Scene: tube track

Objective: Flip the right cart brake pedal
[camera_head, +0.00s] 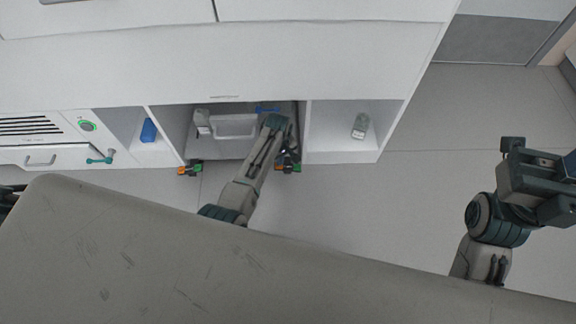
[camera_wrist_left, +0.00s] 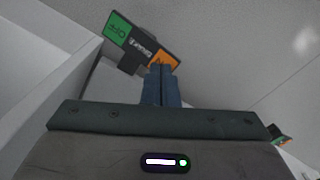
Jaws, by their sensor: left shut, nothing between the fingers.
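The right cart brake pedal (camera_head: 288,167) is a small pedal with orange and green ends, low at the cart's front right, partly hidden by my arm. In the left wrist view the pedal (camera_wrist_left: 128,46) shows a green OFF end, a dark BRAKE label and an orange end. My left gripper (camera_head: 284,152) is down at this pedal. Its shut, empty fingertips (camera_wrist_left: 161,70) overlap the edge of the orange end; I cannot tell if they touch. My right gripper (camera_head: 540,185) is at the far right, away from the cart; its jaws are unclear.
The grey cart (camera_head: 232,148) with a handle stands in a bay of the white counter. The left brake pedal (camera_head: 190,169) is at its other front corner. A blue box (camera_head: 149,131) and a clear bottle (camera_head: 360,126) stand in side bays. Floor at right is free.

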